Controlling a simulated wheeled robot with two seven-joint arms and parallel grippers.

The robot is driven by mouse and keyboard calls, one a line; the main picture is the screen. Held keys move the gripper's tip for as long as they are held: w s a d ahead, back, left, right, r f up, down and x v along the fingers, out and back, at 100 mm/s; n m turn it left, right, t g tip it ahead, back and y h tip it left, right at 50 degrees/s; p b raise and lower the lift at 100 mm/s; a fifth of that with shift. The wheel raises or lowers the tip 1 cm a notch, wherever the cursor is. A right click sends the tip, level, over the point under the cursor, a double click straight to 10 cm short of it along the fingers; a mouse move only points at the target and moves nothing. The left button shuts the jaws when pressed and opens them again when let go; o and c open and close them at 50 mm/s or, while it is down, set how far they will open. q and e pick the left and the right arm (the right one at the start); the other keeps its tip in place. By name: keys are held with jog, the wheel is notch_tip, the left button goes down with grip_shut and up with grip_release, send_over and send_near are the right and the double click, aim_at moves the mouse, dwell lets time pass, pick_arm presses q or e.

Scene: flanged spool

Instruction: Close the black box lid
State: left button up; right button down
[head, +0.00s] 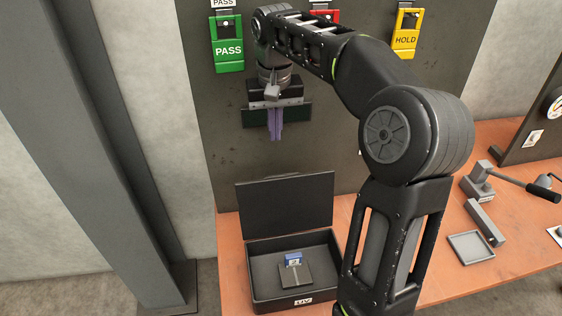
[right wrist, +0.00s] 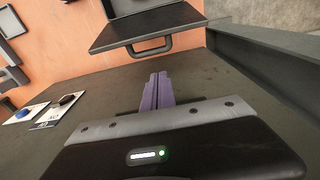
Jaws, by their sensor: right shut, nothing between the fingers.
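The black box (head: 262,298) stands on the orange bench, with a white "UV" label on its front. Its lid (head: 285,207) stands open, roughly upright at the back. In the right wrist view a dark panel with a handle, which looks like the lid (right wrist: 150,28), lies beyond the fingertips. My right gripper (head: 276,136) is shut and empty, its purple fingers pointing down above and behind the lid, near the dark back panel. The shut fingers also show in the right wrist view (right wrist: 157,85), apart from the handle. My left gripper is not in view.
A blue item (head: 293,259) on a dark grey plate is inside the box. Green PASS (head: 228,50) and yellow HOLD (head: 404,40) holders hang on the back panel (head: 225,130). A tray (head: 470,247) and a lever fixture (head: 480,187) are at right. A grey post stands at left.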

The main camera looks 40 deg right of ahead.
jog(key=shift+f, duration=0.1)
notch_tip(320, 180, down, 9)
jog(key=s+a+b, duration=0.1)
jog(key=s, duration=0.1)
jog(key=shift+s+a+b, duration=0.25)
jog(key=shift+s+b, duration=0.05)
jog(key=shift+s, duration=0.05)
dwell(0.4)
